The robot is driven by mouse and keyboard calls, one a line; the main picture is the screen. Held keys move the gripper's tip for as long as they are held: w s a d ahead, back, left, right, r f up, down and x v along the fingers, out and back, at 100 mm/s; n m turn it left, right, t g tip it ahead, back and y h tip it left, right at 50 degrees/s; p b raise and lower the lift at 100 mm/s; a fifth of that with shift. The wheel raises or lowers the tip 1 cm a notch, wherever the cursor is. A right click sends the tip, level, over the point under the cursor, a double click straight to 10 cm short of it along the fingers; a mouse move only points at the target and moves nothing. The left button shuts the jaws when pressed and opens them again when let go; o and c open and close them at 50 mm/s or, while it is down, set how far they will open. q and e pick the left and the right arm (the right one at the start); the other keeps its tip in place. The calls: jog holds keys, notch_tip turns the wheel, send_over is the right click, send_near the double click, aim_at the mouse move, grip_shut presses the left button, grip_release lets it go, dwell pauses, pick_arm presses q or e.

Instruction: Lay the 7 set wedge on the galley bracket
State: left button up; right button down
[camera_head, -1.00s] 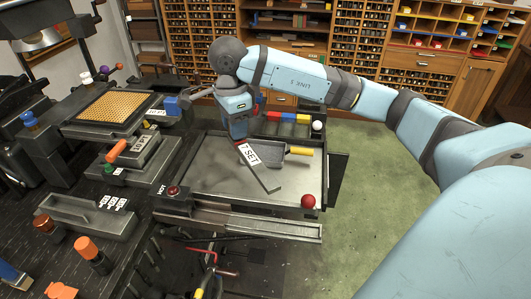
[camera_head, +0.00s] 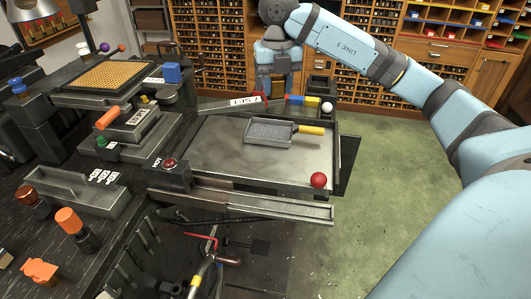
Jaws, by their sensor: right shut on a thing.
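The 7 set wedge (camera_head: 228,104) is a long dark bar with a white label. It is raised near the back edge of the grey tray table (camera_head: 215,160), lying roughly left to right. My right gripper (camera_head: 265,93) points down at its right end and is shut on it; the fingertips are partly hidden. No part is marked as the galley bracket; a long metal rail (camera_head: 270,208) runs along the table's front, but I cannot tell whether that is it. My left gripper is not in view.
On the tray table are a small grey pan (camera_head: 268,132) with a yellow handle and a red ball (camera_head: 318,180). A coloured bar (camera_head: 297,99) and white ball (camera_head: 327,107) are behind. A black machine with a perforated plate (camera_head: 107,75) fills the left.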

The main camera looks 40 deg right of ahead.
jog(key=m, duration=0.1)
jog(key=d+m+b, duration=0.1)
jog(key=shift+s+f+m, duration=0.15)
jog(key=shift+s+m, duration=0.05)
jog(key=shift+m, duration=0.1)
jog(key=shift+s+d+m, duration=0.1)
jog(key=shift+d+m, duration=0.2)
jog(key=shift+m, duration=0.4)
jog(key=shift+f, duration=0.25)
jog(key=b, duration=0.3)
send_over(280, 164)
notch_tip(280, 164, down, 15)
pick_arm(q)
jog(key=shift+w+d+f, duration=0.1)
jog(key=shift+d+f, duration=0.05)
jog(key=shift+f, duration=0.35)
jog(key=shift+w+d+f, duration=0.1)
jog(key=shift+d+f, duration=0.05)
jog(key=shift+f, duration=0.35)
pick_arm(e)
jog(key=shift+f, duration=2.2)
jog(key=shift+f+b, duration=0.15)
jog(key=shift+b, duration=0.2)
jog(key=c, duration=0.7)
grip_release()
